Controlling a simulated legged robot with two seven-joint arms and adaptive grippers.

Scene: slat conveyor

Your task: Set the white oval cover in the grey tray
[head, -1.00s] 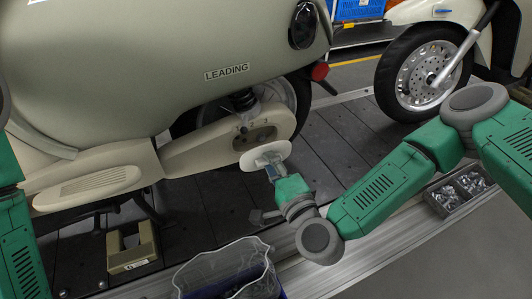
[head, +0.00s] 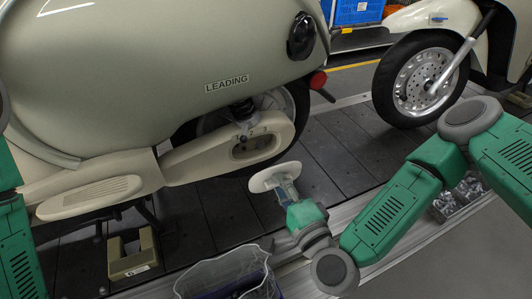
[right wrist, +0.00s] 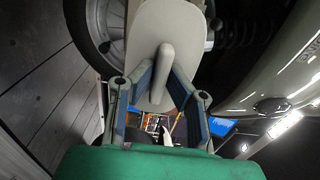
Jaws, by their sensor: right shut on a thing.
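The white oval cover (head: 266,179) is in my right gripper (head: 286,191), held in the air over the dark slats, apart from the scooter. The right wrist view shows the cover (right wrist: 168,25) with its post between the two fingers of the gripper (right wrist: 160,84). A grey tray (head: 436,214) with small metal parts in it lies at the right, partly hidden behind my right arm. My left arm shows at the left edge; its gripper is out of the picture.
A cream scooter (head: 120,90) fills the left, with a dark oval opening (head: 252,146) in its rear casing. A clear bag in a bin (head: 225,274) stands at the bottom. A beige block (head: 131,262) lies on the slats. A second scooter's wheel (head: 424,78) is at the back right.

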